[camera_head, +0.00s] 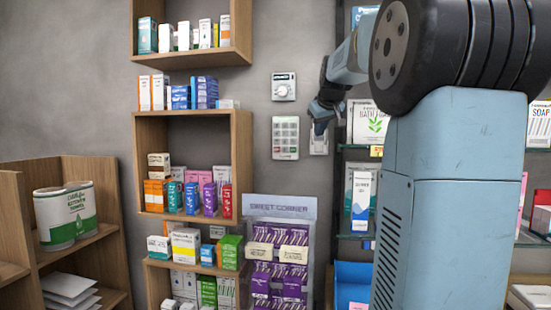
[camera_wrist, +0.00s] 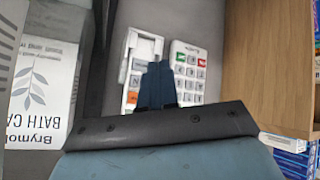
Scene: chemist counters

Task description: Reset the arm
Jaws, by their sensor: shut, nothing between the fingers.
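My gripper (camera_head: 321,122) shows in the head view at the end of my blue-grey arm, in front of the grey wall beside the white keypad (camera_head: 286,138) and a white wall device (camera_head: 319,141). In the wrist view my gripper (camera_wrist: 157,80) has its dark fingers together, with nothing between them. The fingertips overlap the white wall device (camera_wrist: 142,64) and the edge of the keypad (camera_wrist: 190,72). I cannot tell whether they touch either one. My large upper arm covers much of the right of the head view.
A white dial unit (camera_head: 284,86) is on the wall above the keypad. Wooden shelves (camera_head: 241,160) with medicine boxes stand to the left. A purple sweets display (camera_head: 280,207) stands below. A bath care box (camera_wrist: 45,75) is close on the left in the wrist view, with a wooden shelf (camera_wrist: 270,70) on the right.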

